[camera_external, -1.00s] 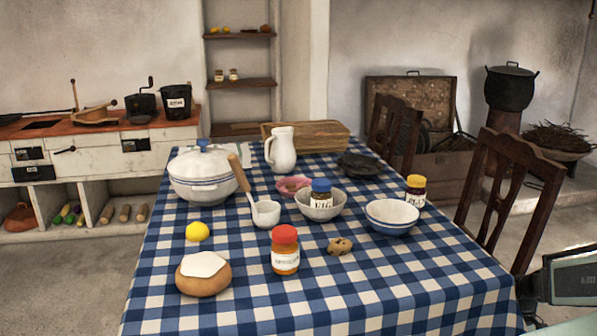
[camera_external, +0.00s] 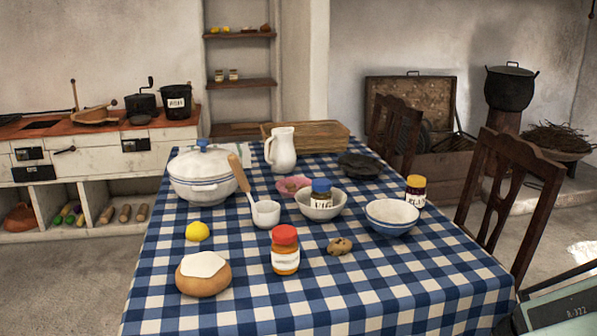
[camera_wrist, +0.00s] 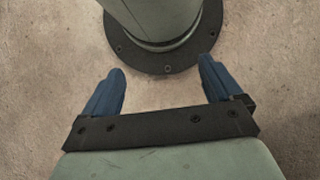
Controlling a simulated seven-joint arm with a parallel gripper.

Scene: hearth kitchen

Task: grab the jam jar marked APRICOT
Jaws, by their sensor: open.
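A jar with orange contents and a red lid (camera_external: 285,250) stands upright near the front middle of the checked table. Its label is too small to read surely. A blue-lidded jar (camera_external: 321,194), its label seeming to read FIG, stands in a grey bowl. A dark jar with a yellow lid (camera_external: 416,191) stands at the table's right side; its label is hard to read. My gripper (camera_wrist: 161,68) shows only in the wrist view, with its two blue fingers apart and nothing between them. It is over bare floor beside my base, away from the jars.
A bread loaf (camera_external: 203,275), a lemon (camera_external: 197,231), a ladle (camera_external: 265,213) and a small brown lump (camera_external: 339,246) lie around the red-lidded jar. A blue-rimmed bowl (camera_external: 391,217) stands right. The table's front right (camera_external: 430,290) is clear. A chair (camera_external: 510,170) stands right.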

